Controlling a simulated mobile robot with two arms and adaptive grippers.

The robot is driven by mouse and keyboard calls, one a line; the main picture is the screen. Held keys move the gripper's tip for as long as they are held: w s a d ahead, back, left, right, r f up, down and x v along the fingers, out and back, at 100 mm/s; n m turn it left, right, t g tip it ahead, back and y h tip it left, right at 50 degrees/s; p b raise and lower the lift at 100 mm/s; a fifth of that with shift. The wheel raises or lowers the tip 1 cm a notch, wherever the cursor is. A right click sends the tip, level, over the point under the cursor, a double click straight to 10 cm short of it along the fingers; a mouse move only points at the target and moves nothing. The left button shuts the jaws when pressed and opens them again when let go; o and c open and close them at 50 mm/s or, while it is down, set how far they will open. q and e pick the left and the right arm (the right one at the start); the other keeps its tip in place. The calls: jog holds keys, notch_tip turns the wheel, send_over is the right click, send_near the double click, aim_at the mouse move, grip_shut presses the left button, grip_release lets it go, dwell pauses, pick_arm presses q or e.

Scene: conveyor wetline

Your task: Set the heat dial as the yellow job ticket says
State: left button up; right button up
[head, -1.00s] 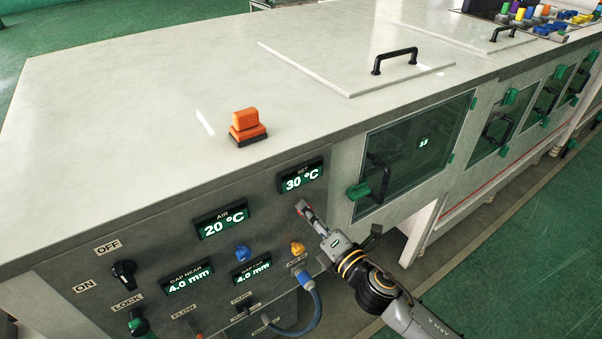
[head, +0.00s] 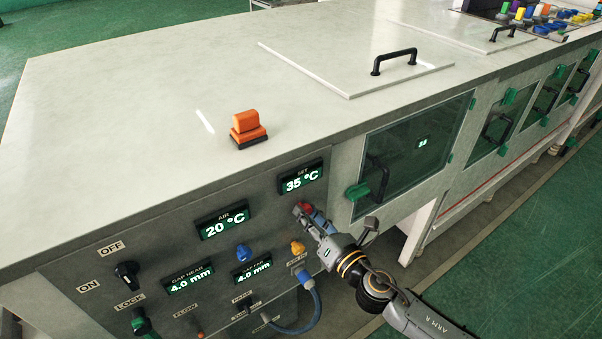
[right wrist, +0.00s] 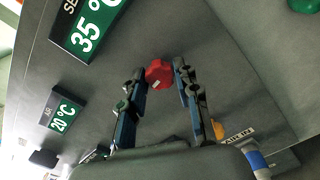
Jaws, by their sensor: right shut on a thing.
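The heat dial is a red knob (right wrist: 159,73) on the grey panel, below the SET display (head: 301,178), which reads 35 °C. The dial also shows small in the head view (head: 303,208), mostly behind the gripper. My right gripper (right wrist: 160,78) is shut on the red dial, one finger on each side of it; in the head view it reaches the panel from the lower right (head: 310,212). The SET display also shows in the right wrist view (right wrist: 86,35). I see no yellow job ticket. My left gripper is not in view.
The AIR display (head: 224,222) reads 20 °C. Two gap displays read 4.0 mm. A yellow knob (head: 297,247), a blue knob (head: 243,252) and a blue AIR IN hose (head: 306,280) sit close below. An orange block (head: 247,127) stands on the machine top.

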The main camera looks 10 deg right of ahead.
dwell(0.5)
jog(key=shift+n+p, duration=0.45)
jog(key=shift+n, duration=1.35)
jog(key=shift+n+p, duration=0.55)
jog(key=shift+n, duration=1.25)
